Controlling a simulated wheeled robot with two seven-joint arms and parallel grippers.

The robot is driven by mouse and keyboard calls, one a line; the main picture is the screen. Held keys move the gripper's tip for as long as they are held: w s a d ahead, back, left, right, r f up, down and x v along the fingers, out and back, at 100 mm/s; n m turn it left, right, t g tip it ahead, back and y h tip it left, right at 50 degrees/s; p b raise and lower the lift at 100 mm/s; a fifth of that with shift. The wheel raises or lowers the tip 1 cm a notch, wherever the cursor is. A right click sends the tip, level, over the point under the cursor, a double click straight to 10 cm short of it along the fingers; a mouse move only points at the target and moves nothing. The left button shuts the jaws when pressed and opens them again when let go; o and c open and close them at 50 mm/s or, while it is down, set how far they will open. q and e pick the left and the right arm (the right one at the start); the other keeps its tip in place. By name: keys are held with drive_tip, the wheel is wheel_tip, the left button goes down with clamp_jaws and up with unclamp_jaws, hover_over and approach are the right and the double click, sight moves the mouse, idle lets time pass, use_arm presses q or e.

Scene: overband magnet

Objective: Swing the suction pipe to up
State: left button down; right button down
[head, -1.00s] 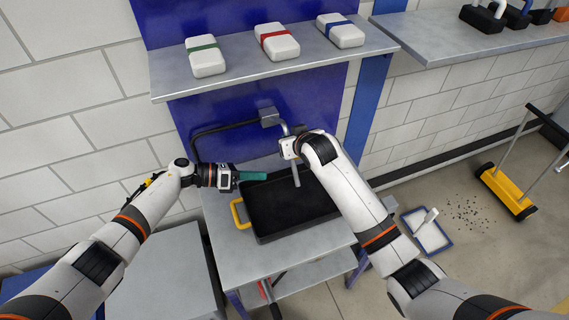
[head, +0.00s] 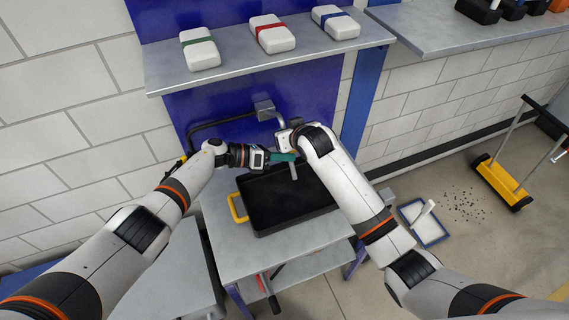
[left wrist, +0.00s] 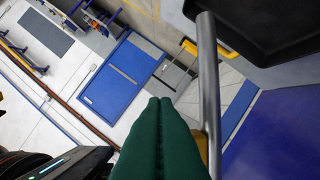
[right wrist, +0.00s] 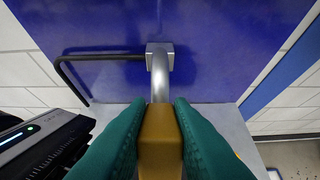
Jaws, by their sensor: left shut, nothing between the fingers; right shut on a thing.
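The grey suction pipe (right wrist: 160,76) comes out of a grey bracket (right wrist: 153,46) on the blue panel and bends toward me. Its lower end (head: 294,172) points down over the black tray. My right gripper (right wrist: 160,122) is shut on the pipe's brownish-yellow sleeve (right wrist: 160,145); in the head view its arm hides the fingers. My left gripper (head: 293,157) is shut and empty, its green fingers beside the pipe below the sleeve. In the left wrist view its fingertips (left wrist: 160,102) lie just left of the pipe (left wrist: 208,90); I cannot tell whether they touch.
The black tray (head: 262,231) with a yellow handle (head: 237,208) lies on the metal table (head: 222,236) under the pipe. A black hose (head: 212,124) runs left from the bracket. A shelf (head: 230,68) with three white blocks hangs above.

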drive_tip(key=shift+r, duration=0.1)
use_arm(q)
drive_tip(key=shift+w+r+n, duration=0.15)
drive_tip(key=shift+r, duration=0.35)
drive_tip(key=shift+w+r+n, duration=0.15)
drive_tip(key=shift+r, duration=0.3)
use_arm(e)
drive_tip(key=c, duration=1.3)
unclamp_jaws()
use_arm(q)
drive_tip(key=shift+f, duration=0.15)
